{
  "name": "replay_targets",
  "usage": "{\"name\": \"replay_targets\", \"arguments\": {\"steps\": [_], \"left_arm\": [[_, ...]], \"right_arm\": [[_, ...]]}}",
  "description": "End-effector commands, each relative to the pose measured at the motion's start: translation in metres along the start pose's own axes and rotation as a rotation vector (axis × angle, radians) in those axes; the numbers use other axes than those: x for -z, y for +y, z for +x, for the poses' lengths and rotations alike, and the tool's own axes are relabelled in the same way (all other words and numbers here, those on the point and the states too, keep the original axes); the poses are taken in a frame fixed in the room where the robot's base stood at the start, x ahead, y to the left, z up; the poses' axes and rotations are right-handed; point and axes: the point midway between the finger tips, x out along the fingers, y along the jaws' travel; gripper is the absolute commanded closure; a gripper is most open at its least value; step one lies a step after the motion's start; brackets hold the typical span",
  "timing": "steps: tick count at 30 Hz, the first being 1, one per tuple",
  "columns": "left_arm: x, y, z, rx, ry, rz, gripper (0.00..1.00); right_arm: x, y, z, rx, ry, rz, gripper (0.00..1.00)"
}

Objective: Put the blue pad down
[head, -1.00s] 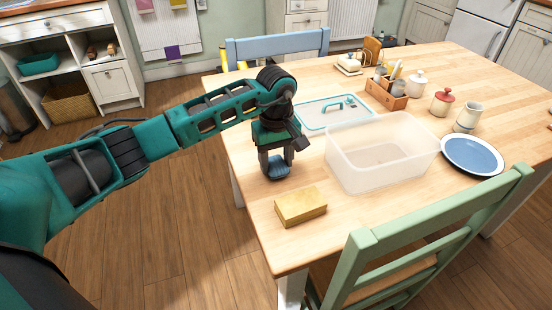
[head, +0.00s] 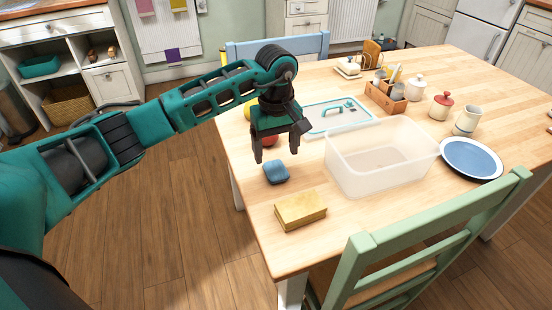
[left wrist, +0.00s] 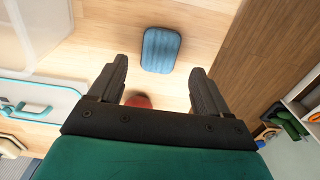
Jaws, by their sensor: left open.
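The blue pad (head: 276,172) lies on the wooden table near its left edge, behind the yellow sponge-like block. My left gripper (head: 276,156) is above and a little behind the pad, with its fingers pointing down. It is open and empty. In the left wrist view the pad (left wrist: 161,50) lies beyond the two spread fingertips (left wrist: 159,72), apart from them. My right gripper is not in view.
A yellow block (head: 301,210) lies in front of the pad. A clear plastic box (head: 350,172) stands to the right, with a teal-rimmed lid (head: 325,122) behind it. A red round thing (head: 268,141) is partly hidden behind my gripper. A green chair (head: 440,225) stands at the front edge.

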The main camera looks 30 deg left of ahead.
Motion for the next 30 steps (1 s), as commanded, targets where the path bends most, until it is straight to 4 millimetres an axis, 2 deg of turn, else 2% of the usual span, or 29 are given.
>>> {"name": "replay_targets", "arguments": {"steps": [1,6,12,30], "left_arm": [[0.001,0.001,-0.015,-0.003,0.005,0.0,0.22],[0.001,0.0,-0.048,-0.002,0.004,0.0,0.22],[0.0,0.0,-0.069,0.001,0.001,-0.001,0.22],[0.0,0.0,-0.072,0.001,0.0,-0.001,0.22]], "right_arm": [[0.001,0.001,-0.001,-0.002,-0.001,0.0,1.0],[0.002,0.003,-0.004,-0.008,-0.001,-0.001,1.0],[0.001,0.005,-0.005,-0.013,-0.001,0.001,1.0],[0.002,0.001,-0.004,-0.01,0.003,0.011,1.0]]}}
